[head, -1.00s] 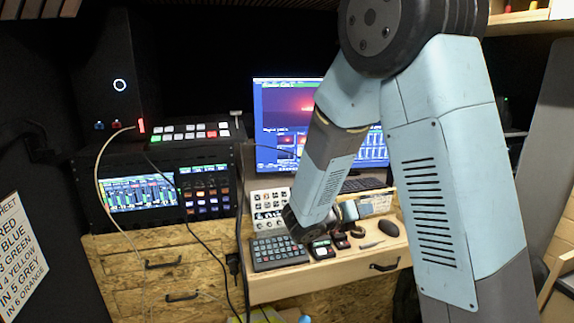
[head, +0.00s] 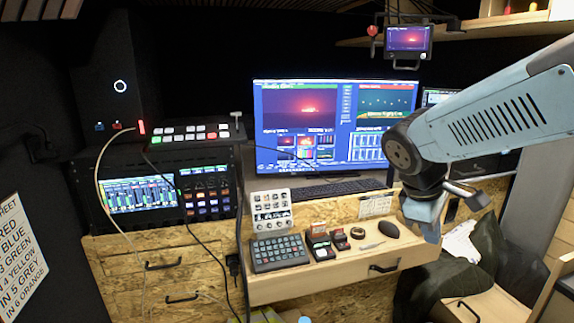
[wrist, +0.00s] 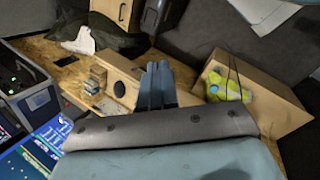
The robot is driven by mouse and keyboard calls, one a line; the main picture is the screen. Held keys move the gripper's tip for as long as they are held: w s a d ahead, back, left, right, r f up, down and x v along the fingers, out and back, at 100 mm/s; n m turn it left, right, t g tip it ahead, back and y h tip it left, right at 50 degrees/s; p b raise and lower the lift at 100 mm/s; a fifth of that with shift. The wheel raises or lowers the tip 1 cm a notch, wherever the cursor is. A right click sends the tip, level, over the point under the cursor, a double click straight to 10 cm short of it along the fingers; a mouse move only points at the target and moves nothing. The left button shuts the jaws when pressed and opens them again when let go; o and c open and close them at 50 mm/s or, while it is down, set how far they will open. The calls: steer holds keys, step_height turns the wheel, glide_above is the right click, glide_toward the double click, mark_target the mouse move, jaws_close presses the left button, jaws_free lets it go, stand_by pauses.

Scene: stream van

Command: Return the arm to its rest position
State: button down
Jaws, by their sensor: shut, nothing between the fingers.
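My gripper (head: 436,232) hangs at the end of my blue-grey arm on the right side of the head view, above the right end of the desk. In the wrist view the fingers of my gripper (wrist: 157,84) lie together, with nothing between them. They point past a wooden box with a round dark opening (wrist: 119,89). My gripper appears apart from the desk and everything on it.
The desk (head: 340,272) holds a keypad (head: 279,253), a mouse (head: 389,230) and several small items. A large monitor (head: 330,125) stands behind. A dark bag (head: 455,285) lies at lower right. A cardboard box (wrist: 282,103) with a green-yellow packet (wrist: 222,88) shows in the wrist view.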

steer(key=s+a+r+m+t+y, duration=0.3)
steer(key=s+a+r+m+y, duration=0.1)
steer(key=m, duration=0.5)
steer(key=shift+s+a+r+t+y, duration=0.3)
steer(key=shift+s+r+t, duration=0.1)
steer(key=shift+s+r, duration=0.45)
